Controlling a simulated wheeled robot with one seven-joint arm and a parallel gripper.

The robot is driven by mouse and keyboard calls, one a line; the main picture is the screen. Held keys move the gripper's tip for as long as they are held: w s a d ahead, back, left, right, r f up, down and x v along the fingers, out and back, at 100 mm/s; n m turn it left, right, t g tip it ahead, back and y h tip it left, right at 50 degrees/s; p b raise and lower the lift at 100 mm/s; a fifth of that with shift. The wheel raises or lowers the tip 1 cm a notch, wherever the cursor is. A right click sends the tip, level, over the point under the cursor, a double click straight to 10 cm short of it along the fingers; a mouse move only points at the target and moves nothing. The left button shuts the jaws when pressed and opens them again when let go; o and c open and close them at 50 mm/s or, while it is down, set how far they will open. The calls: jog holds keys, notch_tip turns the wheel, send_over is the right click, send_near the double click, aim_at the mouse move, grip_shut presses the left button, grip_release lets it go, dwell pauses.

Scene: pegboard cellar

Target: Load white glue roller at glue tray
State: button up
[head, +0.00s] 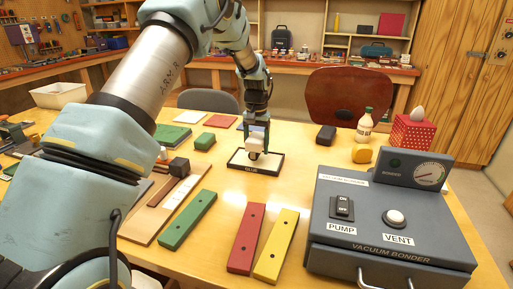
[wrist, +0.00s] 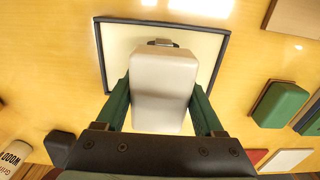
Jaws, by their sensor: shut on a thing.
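The glue tray (head: 273,161), a shallow dark-rimmed tray with a pale inside and a GLUE label at its front, lies on the middle of the table. It fills the upper middle of the wrist view (wrist: 117,52). My gripper (head: 256,141) points down over the tray, its two green fingers shut on the white glue roller (wrist: 163,85) between them. The roller shows as a pale block with a small metal part at its far end. In the head view the roller is small and mostly covered by the fingers. I cannot tell whether it touches the tray.
Green (head: 187,219), red (head: 246,238) and yellow (head: 277,245) bars lie in front. The vacuum bonder (head: 390,225) stands front right. Smaller green blocks lie left of the tray.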

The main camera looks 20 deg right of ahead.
aim_at(256, 137)
jog(key=shift+r+p, duration=1.5)
jog(key=shift+r, duration=1.05)
